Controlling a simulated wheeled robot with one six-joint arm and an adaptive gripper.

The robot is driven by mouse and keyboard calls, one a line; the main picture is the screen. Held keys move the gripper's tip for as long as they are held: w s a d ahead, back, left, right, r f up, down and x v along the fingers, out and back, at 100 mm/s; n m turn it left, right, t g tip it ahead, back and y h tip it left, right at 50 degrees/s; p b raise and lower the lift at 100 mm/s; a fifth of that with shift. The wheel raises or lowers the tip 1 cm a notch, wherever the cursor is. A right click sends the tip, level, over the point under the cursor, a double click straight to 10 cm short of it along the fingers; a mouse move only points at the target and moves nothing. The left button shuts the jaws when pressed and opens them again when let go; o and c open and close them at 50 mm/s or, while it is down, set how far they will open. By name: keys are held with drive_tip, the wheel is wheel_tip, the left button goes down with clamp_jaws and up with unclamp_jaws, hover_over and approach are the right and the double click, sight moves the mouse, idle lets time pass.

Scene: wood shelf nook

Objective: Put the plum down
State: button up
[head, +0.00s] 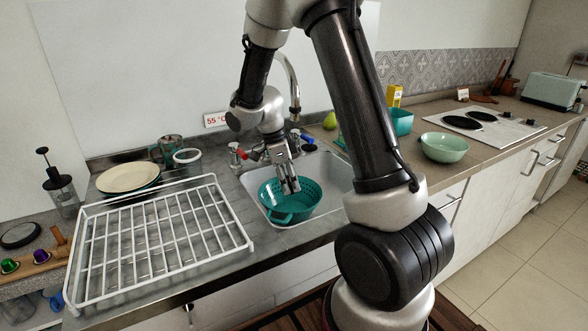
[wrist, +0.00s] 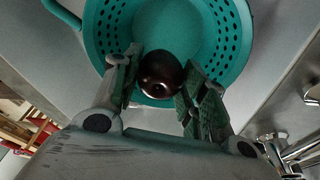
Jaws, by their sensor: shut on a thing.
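The plum (wrist: 161,75) is dark and round in the wrist view, between the two fingers of my gripper (wrist: 160,88). My gripper is shut on it. Behind the plum in that view is a teal colander (wrist: 235,40) with holes around its side. In the head view the colander (head: 305,206) sits in the sink, and my gripper (head: 290,186) points down into its opening. The plum cannot be made out in the head view. Whether it touches the colander floor cannot be told.
A white wire rack (head: 160,240) covers the counter left of the sink (head: 335,180). The tap (head: 293,85) rises behind the sink. A green bowl (head: 444,147) and a hob (head: 483,123) are on the right counter.

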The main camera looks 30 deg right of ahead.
sight(289, 178)
drive_tip(key=shift+f, duration=0.95)
drive_tip(key=o, duration=1.2)
drive_tip(key=shift+r, duration=0.1)
wheel_tip(289, 178, up, 7)
drive_tip(key=shift+f, duration=0.1)
drive_tip(key=shift+s+a, duration=0.1)
drive_tip(key=shift+s, duration=0.05)
